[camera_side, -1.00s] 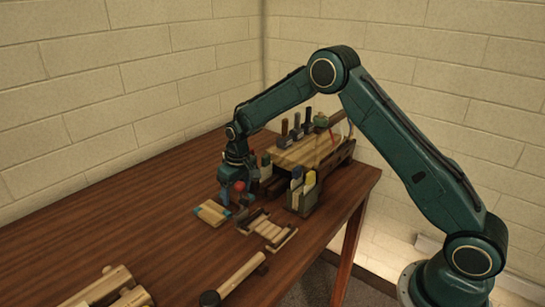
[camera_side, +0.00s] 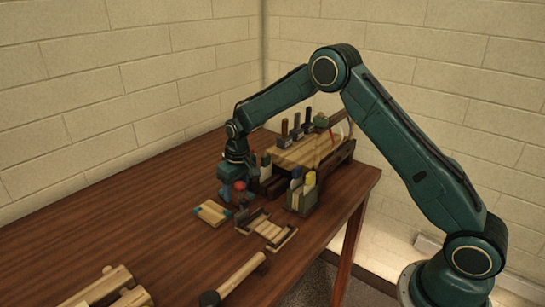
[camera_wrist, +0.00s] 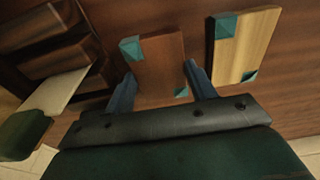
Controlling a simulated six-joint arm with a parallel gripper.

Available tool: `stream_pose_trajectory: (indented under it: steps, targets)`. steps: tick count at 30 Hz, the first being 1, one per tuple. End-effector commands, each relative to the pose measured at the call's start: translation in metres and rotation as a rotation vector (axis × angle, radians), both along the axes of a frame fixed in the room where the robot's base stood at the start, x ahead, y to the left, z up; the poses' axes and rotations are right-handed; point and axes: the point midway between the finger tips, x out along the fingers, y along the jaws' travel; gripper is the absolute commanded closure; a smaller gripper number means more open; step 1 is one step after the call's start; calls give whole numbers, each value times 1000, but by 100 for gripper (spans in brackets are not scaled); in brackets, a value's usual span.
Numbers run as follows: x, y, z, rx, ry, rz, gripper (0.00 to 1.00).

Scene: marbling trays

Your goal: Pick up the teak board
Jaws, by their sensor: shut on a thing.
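The brown teak board (camera_wrist: 160,58) with teal corners is between my gripper's (camera_wrist: 158,78) two blue fingers in the wrist view. The fingers are shut on its two long sides. In the side view my gripper (camera_side: 236,202) is low over the table, and the board is mostly hidden there. I cannot tell whether it is clear of the table. A paler board with teal corners (camera_wrist: 245,45) lies just right of the right finger in the wrist view. This pale board (camera_side: 212,213) is left of my gripper in the side view.
A small wooden frame (camera_side: 249,221) lies right of my gripper. Behind it stand a holder with bottles (camera_side: 302,203) and a wooden rack with dark-handled tools (camera_side: 310,152). A mallet (camera_side: 240,275) and wooden pieces (camera_side: 100,288) lie in front. The table's left side is clear.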

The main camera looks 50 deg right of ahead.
Motion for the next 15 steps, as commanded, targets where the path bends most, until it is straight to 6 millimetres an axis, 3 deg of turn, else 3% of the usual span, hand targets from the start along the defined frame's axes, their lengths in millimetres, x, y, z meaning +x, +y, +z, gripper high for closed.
stream_pose_trajectory:
  steps: [8,15]
  targets:
    - [1,0,33,0,-5,0,67]
    - [1,0,81,0,-5,0,67]
